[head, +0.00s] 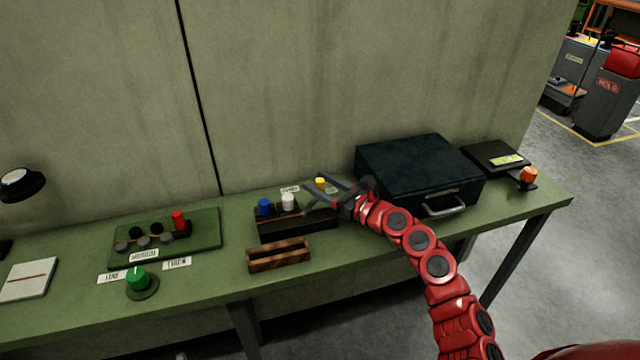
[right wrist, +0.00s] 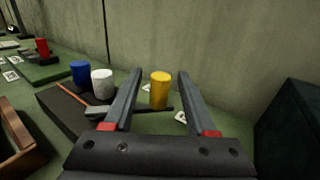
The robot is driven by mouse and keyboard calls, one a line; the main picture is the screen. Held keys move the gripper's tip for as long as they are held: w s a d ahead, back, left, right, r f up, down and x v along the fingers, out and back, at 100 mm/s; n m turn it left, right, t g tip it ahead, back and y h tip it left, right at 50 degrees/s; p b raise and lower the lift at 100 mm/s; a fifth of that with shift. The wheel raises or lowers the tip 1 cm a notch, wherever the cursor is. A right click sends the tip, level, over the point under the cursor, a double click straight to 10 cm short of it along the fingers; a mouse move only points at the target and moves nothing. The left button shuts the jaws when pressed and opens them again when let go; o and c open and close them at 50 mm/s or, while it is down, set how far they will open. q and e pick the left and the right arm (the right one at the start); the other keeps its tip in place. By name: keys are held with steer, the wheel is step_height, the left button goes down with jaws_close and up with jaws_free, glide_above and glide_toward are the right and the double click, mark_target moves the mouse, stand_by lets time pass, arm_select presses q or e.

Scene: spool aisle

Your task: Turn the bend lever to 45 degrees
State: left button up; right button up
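A dark bending fixture (head: 297,229) stands on the green bench, with a blue peg (head: 264,207) and a white peg (head: 288,202) on top. In the right wrist view a dark lever bar (right wrist: 140,111) runs from near the white peg to a yellow upright knob (right wrist: 160,90). The knob also shows in the head view (head: 320,181), near my fingertips. My right gripper (head: 313,193) is open and empty. In the wrist view the knob appears between its two fingers, touching neither; I cannot tell how deep it is between them. My left gripper is not in view.
A dark case (head: 418,172) stands right of the fixture, close to my right arm. A wooden tray (head: 278,255) lies in front. A green board with pegs (head: 205,235) and a green knob (head: 138,280) are left. A wall closes the back.

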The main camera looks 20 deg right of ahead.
steer(key=shift+s+d, duration=0.1)
steer(key=b+v, duration=0.1)
steer(key=v, duration=1.6)
steer(key=shift+s+d+b, duration=0.1)
steer(key=shift+b, duration=0.2)
